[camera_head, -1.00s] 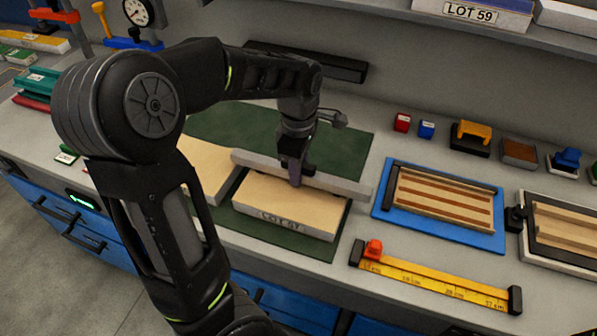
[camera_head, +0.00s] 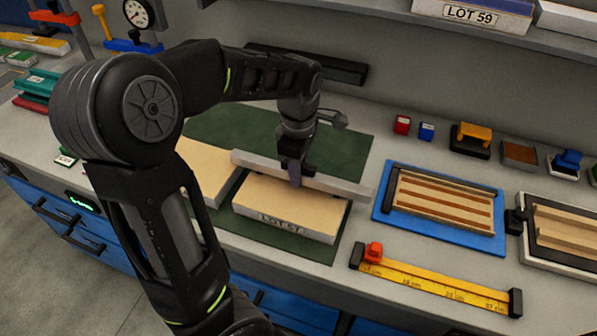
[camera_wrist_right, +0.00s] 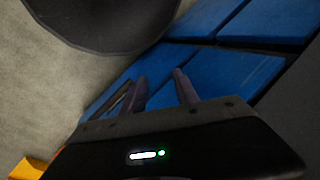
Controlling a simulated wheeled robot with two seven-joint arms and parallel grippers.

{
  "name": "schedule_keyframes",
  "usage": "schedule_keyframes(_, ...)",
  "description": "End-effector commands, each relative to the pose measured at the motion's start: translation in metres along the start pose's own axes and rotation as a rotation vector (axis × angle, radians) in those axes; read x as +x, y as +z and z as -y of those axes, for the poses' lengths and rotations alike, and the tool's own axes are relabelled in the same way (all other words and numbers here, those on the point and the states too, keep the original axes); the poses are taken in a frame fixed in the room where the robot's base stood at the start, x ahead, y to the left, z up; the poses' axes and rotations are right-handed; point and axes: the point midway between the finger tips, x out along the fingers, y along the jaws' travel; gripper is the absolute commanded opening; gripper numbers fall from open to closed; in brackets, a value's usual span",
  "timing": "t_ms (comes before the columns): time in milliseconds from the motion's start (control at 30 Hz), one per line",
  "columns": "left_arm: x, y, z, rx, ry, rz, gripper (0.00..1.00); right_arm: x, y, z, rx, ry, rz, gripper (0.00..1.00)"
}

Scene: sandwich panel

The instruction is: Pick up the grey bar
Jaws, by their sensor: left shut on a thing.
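The grey bar (camera_head: 345,187) is long and straight and lies across the far edge of the LOT 57 panel (camera_head: 290,206), over the green mat (camera_head: 350,150). My left gripper (camera_head: 295,182) points down at the bar near its middle and is shut on it. The contact between bar and panel is too small to judge. My right gripper (camera_wrist_right: 160,92) shows only in the right wrist view. Its two fingers are apart with nothing between them, away from the bar, in front of blue drawer fronts (camera_wrist_right: 235,75).
A second pale panel (camera_head: 208,165) lies left of the LOT 57 panel. A blue tray (camera_head: 383,208) with striped wood stands to the right. A yellow ruler (camera_head: 435,284) with a red slider lies in front. Small red and blue blocks stand at the back.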

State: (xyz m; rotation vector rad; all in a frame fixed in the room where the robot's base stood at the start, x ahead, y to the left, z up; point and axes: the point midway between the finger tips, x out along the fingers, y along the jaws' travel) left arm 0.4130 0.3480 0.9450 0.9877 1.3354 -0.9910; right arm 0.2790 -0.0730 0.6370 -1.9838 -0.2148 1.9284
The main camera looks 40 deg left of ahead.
Motion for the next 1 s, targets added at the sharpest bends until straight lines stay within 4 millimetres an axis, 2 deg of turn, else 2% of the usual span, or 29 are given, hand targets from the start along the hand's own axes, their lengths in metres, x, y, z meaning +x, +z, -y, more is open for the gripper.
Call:
schedule_keyframes(167, -0.022, 0.000, -0.002, 0.000, 0.009, 0.002, 0.00, 0.001, 0.000, 0.000, 0.000, 0.000, 0.000, 0.36)
schedule_keyframes(500, -0.080, 0.000, -0.002, -0.001, 0.008, 0.002, 0.00, 0.003, 0.000, -0.001, -0.001, -0.001, -0.001, 0.36)
schedule_keyframes(600, -0.091, 0.000, -0.001, 0.000, 0.007, 0.001, 0.00, 0.003, -0.001, -0.001, -0.001, -0.001, -0.001, 0.36)
schedule_keyframes(733, -0.097, 0.000, -0.001, 0.000, 0.005, 0.001, 0.00, 0.003, -0.001, -0.001, -0.001, -0.001, -0.001, 0.36)
schedule_keyframes(1000, -0.098, 0.000, -0.001, 0.000, 0.005, 0.001, 0.00, 0.003, -0.001, -0.001, -0.001, -0.001, -0.001, 0.36)
